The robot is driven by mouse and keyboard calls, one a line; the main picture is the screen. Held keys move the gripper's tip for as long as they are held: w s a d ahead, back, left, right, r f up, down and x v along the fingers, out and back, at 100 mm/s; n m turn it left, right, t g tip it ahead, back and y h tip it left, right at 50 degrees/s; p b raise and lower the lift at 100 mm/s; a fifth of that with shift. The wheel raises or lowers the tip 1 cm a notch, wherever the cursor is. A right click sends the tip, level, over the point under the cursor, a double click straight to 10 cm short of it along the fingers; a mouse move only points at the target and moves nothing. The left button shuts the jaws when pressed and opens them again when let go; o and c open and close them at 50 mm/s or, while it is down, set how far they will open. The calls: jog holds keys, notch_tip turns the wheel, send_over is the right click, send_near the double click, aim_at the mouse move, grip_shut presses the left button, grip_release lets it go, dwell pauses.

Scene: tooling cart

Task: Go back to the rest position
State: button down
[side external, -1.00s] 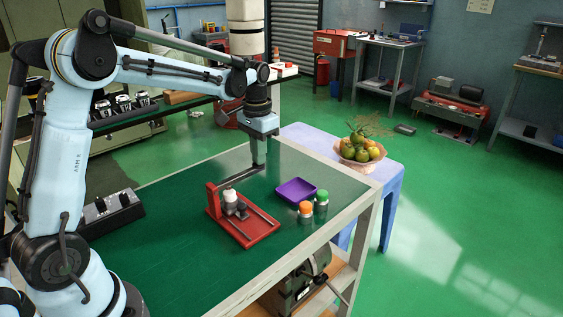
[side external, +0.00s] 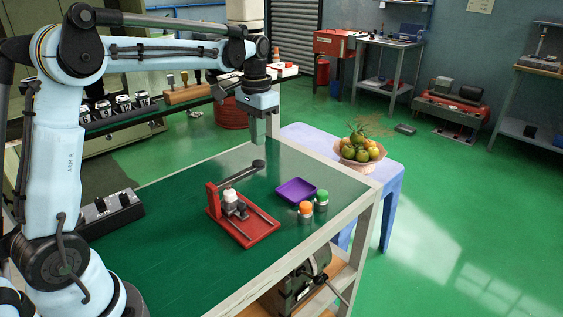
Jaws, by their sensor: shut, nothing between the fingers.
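My gripper (side external: 258,141) hangs from my arm over the far part of the green-topped cart (side external: 150,262). It points down, its fingers are together and nothing shows between them. Below it is the dark round knob (side external: 258,165) of a lever; a small gap separates the two. The lever runs from the upright post of a red fixture (side external: 262,232) on the cart and sits above a small white piece (side external: 230,196) in that fixture. The exact contact of lever and white piece is too small to tell.
A purple tray (side external: 288,197), an orange-capped jar (side external: 305,210) and a green-capped jar (side external: 321,200) stand right of the fixture. A fruit basket (side external: 360,155) sits on a blue stool (side external: 392,184). Air above the cart is mostly clear.

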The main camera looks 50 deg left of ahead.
jog(key=s+d+f+t, duration=0.1)
jog(key=s+d+t, duration=0.2)
jog(key=s+d, duration=0.2)
jog(key=s+d+f+t, duration=0.1)
jog(key=s+d+t, duration=0.3)
jog(key=s, duration=0.6)
jog(key=shift+s+d, duration=0.2)
jog(key=shift+d, duration=0.55)
jog(key=c, duration=1.8)
grip_release()
